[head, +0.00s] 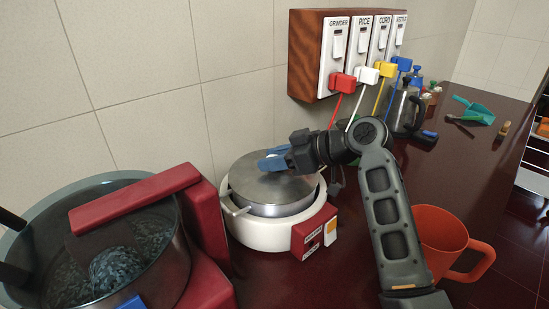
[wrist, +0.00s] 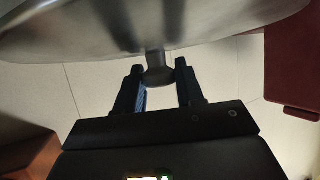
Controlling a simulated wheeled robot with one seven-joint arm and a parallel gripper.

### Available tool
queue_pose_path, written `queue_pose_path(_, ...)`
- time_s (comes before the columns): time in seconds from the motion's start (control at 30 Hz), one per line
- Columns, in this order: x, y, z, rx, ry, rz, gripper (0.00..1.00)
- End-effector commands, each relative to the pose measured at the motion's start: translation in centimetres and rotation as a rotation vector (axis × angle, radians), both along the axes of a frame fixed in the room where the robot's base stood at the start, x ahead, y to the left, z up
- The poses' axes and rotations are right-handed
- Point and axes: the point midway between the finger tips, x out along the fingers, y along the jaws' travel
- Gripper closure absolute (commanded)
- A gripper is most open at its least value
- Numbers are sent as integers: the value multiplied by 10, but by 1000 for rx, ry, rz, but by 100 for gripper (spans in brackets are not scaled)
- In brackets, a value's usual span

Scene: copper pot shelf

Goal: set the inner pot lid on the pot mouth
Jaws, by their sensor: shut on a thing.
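The inner pot lid (head: 277,180) is a round grey metal disc lying over the pot mouth in the head view. The pot (head: 285,209) is a metal vessel sitting in a white cooker body (head: 262,235). My gripper (head: 285,158) is above the lid and shut on its knob. In the wrist view the lid (wrist: 130,28) fills the top, with its knob (wrist: 157,72) between the fingers of my gripper (wrist: 159,84). Whether the lid rests fully on the pot rim or is slightly above it, I cannot tell.
A large dark pot (head: 170,235) with a red bracket (head: 135,198) stands close at left. An orange mug (head: 440,238) is at right. A wall switch box (head: 307,50) with coloured plugs and cords is behind. A steel kettle (head: 402,108) stands farther back. The counter's right side has free room.

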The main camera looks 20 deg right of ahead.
Motion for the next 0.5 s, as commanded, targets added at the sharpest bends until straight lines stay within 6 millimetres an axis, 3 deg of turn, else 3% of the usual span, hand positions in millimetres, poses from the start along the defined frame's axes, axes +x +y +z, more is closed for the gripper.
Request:
queue_pose_path(0.1, 0, 0, -2, 1, -1, 0, 100)
queue_pose_path(0.13, 0, 0, -1, 1, -1, 0, 62)
queue_pose_path(0.43, 0, 0, -1, 0, 0, 0, 33)
queue_pose_path(0.5, 0, 0, -1, 0, 0, 0, 33)
